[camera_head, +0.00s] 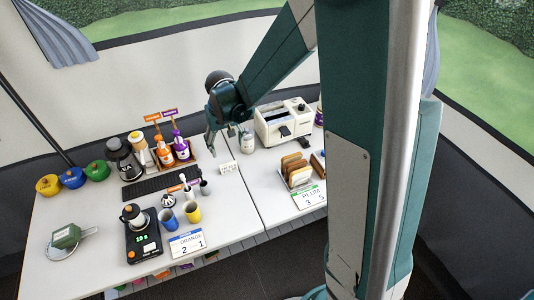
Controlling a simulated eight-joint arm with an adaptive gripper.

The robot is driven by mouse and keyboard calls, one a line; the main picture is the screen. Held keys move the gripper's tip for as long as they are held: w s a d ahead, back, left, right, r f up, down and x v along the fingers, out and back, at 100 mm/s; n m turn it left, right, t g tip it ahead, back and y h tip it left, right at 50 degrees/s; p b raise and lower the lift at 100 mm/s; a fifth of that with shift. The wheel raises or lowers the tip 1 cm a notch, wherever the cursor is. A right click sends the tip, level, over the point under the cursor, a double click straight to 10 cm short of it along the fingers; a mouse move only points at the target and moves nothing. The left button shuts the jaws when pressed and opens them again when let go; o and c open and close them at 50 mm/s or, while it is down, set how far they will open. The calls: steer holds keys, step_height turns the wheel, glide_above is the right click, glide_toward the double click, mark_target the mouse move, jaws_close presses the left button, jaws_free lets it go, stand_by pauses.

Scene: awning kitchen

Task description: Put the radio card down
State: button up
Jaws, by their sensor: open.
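A small white card with dark print (228,168) stands on the white table, near the seam between the two table tops. Its text is too small to read, so I cannot be sure that it is the radio card. My gripper (221,143) is open and appears empty, above and slightly left of this card in the picture. The fingers appear apart from the card, though their exact height over the table is hard to tell.
A white jar (247,143) and a toaster (283,123) stand right of my gripper. Bottles (182,147) stand left. Clear table (255,187) lies right of the small card.

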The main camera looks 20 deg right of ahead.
steer(key=s+d+r+t, duration=0.2)
steer(key=s+r, duration=0.7)
steer(key=s+d+r+t, duration=0.2)
steer(key=s+d+r, duration=0.1)
steer(key=s+r, duration=0.7)
steer(key=s+d+r+t, duration=0.1)
steer(key=s, duration=0.8)
steer(key=shift+s+d+r+t, duration=0.15)
steer(key=shift+s+d+t, duration=0.1)
steer(key=shift+s+t, duration=0.05)
